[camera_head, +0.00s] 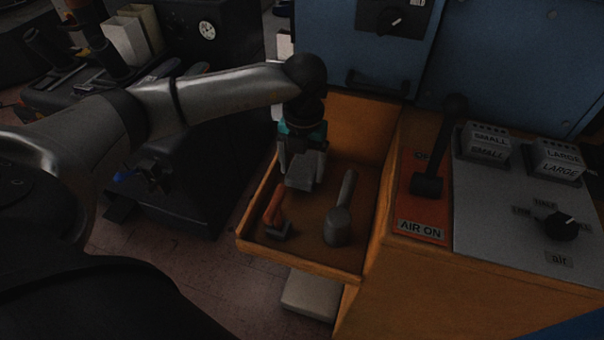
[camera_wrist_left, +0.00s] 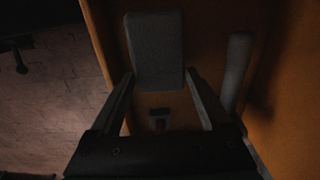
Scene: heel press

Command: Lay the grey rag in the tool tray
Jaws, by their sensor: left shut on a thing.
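The grey rag (camera_head: 305,172) is a small pale grey block-like cloth. My left gripper (camera_head: 300,160) is shut on it, over the back part of the orange tool tray (camera_head: 300,262). In the left wrist view the rag (camera_wrist_left: 155,50) sits between the fingertips of the left gripper (camera_wrist_left: 160,76), with the tray's side wall (camera_wrist_left: 98,35) to its left. I cannot tell whether the rag touches the tray floor. My right gripper is not in view.
In the tray lie a red-handled tool (camera_head: 275,208) at front left and a grey mallet-like tool (camera_head: 338,224) at right. Bare tray floor shows between them. A control panel with a black lever (camera_head: 428,184) stands right of the tray; a blue cabinet (camera_head: 480,60) is behind.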

